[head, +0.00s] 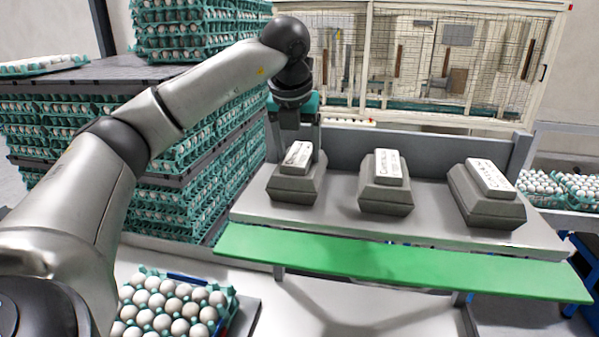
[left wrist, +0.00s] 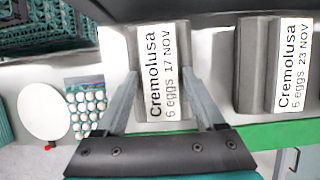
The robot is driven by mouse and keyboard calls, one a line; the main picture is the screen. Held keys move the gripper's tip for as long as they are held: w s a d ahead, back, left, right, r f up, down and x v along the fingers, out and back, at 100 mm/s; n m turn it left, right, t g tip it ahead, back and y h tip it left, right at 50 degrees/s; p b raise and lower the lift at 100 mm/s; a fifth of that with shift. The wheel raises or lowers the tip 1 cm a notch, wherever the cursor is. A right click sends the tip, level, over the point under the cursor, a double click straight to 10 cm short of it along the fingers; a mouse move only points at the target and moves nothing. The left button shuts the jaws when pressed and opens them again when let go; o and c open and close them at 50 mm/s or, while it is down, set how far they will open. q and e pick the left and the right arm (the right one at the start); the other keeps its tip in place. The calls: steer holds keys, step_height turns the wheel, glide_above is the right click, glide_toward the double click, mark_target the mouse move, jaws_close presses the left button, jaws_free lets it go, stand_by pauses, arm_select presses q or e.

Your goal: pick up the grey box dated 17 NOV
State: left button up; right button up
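The grey box dated 17 NOV (left wrist: 156,110) has a white label reading "Cremolusa 6 eggs 17 NOV". In the head view this box (head: 297,186) is the leftmost of three on the grey shelf (head: 335,213). My left gripper (head: 300,143) is right above and behind it, pointing down. In the left wrist view my left gripper's (left wrist: 158,77) two fingers are spread, one on each side of the box, with nothing gripped. How far the fingertips reach down its sides is unclear. My right gripper is not in view.
A grey box dated 23 NOV (left wrist: 289,75) stands in the middle, and another grey box (head: 486,196) stands at the right. A green strip (head: 390,265) runs along the shelf's front. Stacked egg trays (head: 165,205) stand at the left, and a tray of eggs (head: 172,306) lies below.

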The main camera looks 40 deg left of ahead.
arm_select(q)
jaws_close()
stand_by(0.3)
steer(key=shift+r, duration=0.1)
